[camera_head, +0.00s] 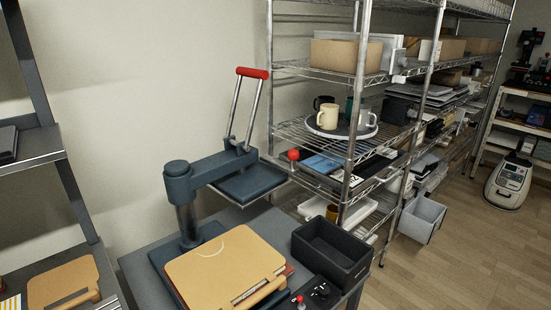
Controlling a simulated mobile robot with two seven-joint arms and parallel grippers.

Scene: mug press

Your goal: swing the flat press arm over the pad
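The flat press has a dark blue-grey post (187,212) at the back left of its base. Its press arm (212,168) reaches from the post to the back right. The arm carries a dark flat plate (252,183), raised and clear of the pad area. A tall handle with a red grip (252,73) rises from the arm's end. A tan board (225,262) with a rounded tan bar along its front right edge lies over the pad area and hides most of what is under it. Neither of my grippers is in view.
A black open bin (331,250) stands right of the tan board. A control box with a red knob (299,300) is at the front. A wire shelf (300,135) with mugs stands close behind the plate. Another tan board (63,284) lies on the left rack.

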